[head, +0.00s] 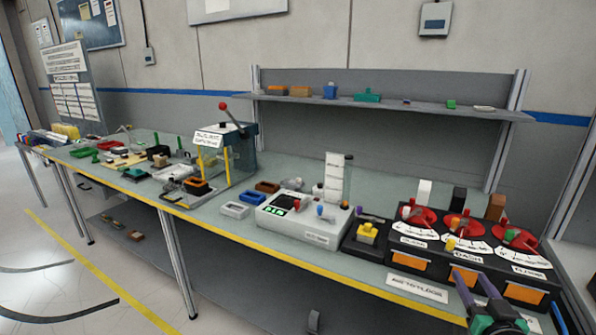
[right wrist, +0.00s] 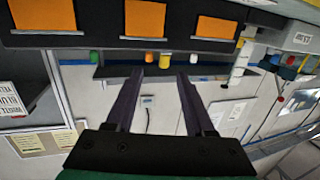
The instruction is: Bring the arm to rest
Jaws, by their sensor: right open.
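My right gripper (head: 474,281) is at the lower right of the head view, in front of the three-dial module (head: 461,258) and close to the bench's front edge. Its two dark fingers are apart, with nothing seen between them. In the right wrist view my right gripper (right wrist: 160,75) also shows spread, empty fingers. Beyond them are orange panels (right wrist: 145,19) on a dark front. My left gripper is not in view.
The long bench (head: 300,255) has a yellow front edge. A white console (head: 300,222) and a dark block with a yellow knob (head: 367,233) stand left of the dials. A lever press (head: 228,150) stands farther left. A shelf (head: 390,103) runs behind. The floor at left is open.

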